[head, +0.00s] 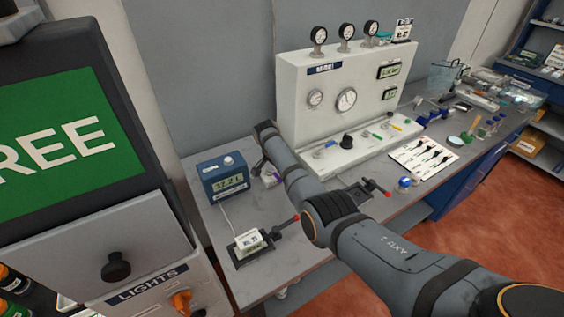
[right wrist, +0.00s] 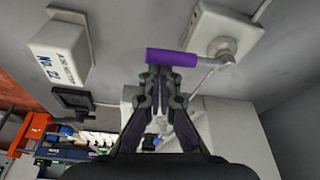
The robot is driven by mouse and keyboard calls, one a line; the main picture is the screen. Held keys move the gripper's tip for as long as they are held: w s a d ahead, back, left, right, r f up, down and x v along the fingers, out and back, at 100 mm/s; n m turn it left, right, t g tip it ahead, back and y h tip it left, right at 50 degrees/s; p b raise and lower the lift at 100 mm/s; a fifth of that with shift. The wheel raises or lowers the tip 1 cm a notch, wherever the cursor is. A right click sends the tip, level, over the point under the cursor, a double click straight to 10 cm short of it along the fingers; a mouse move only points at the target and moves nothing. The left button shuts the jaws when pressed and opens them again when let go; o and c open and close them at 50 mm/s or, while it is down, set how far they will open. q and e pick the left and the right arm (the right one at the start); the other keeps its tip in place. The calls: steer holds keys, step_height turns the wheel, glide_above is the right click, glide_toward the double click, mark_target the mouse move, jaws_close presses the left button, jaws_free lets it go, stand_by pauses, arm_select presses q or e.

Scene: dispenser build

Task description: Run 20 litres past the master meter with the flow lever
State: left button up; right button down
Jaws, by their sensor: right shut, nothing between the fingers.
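The blue master meter (head: 225,182) stands at the left of the grey bench, its display reading about 32.2 L. The flow lever's purple handle (right wrist: 173,58) lies crosswise ahead of my right gripper (right wrist: 160,78), on an arm from a white base (right wrist: 222,32). My left gripper is not in view.
Another red-tipped lever (head: 376,188) is right of my arm. A white gauge panel (head: 300,110) stands behind. A grey cabinet with a green screen (head: 60,145) fills the left.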

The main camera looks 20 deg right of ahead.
steer(key=d, duration=0.2)
steer(key=shift+w+d+r, duration=0.25)
steer(key=shift+w+d, duration=0.15)
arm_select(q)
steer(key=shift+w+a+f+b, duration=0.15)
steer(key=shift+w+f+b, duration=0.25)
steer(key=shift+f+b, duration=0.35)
arm_select(e)
steer(key=w+v, duration=0.1)
steer(key=v, duration=0.8)
steer(key=shift+s+r, duration=0.1)
steer(key=shift+s, duration=0.15)
